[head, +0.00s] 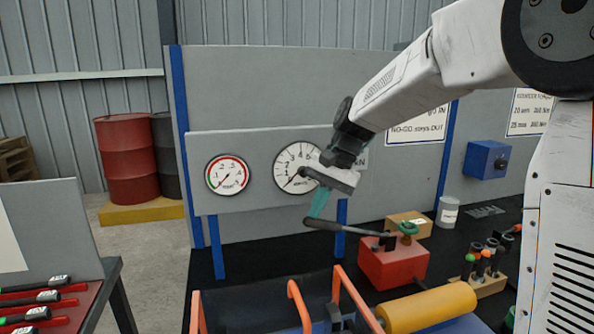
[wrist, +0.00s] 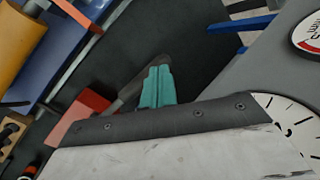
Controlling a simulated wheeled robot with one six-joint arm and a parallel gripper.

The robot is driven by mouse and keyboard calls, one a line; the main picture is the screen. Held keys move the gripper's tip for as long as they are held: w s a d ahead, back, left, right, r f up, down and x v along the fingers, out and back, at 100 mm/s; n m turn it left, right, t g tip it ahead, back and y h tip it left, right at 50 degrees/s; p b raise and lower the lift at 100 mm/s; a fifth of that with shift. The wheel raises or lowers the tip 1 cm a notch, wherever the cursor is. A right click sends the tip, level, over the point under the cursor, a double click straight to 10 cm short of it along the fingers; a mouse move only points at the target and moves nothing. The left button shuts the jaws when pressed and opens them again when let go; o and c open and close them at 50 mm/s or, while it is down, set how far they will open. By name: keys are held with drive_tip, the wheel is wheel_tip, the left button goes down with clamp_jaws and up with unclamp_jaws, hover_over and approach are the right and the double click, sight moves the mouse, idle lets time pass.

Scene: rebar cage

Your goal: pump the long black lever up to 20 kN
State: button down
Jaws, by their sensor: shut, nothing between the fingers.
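The long black lever (head: 345,228) sticks out leftward from the red pump box (head: 392,266), lying close to level with its free end slightly raised. My gripper (head: 318,207) has its teal fingers shut together and empty, pointing down right at the lever's free end; I cannot tell whether they touch it. In the wrist view the fingers (wrist: 157,88) show with the lever (wrist: 128,95) beside and partly behind them. The large white dial (head: 290,160) is partly hidden by my gripper; its needle seems to point lower left. A smaller dial (head: 227,175) with a red and green rim hangs left.
A green handwheel (head: 408,228) sits on the pump box. A wooden block with coloured-knob tools (head: 483,262) is at the right. The grey gauge panel (head: 260,203) stands close behind my gripper.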

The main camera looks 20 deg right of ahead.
sight(312, 223)
drive_tip(key=shift+a+f, duration=0.25)
drive_tip(key=shift+f, duration=0.5)
drive_tip(key=shift+a+f, duration=0.2)
drive_tip(key=shift+f, duration=0.4)
drive_tip(key=shift+a+f, duration=0.15)
drive_tip(key=shift+f, duration=0.65)
drive_tip(key=shift+a+f, duration=0.1)
drive_tip(key=shift+f, duration=0.55)
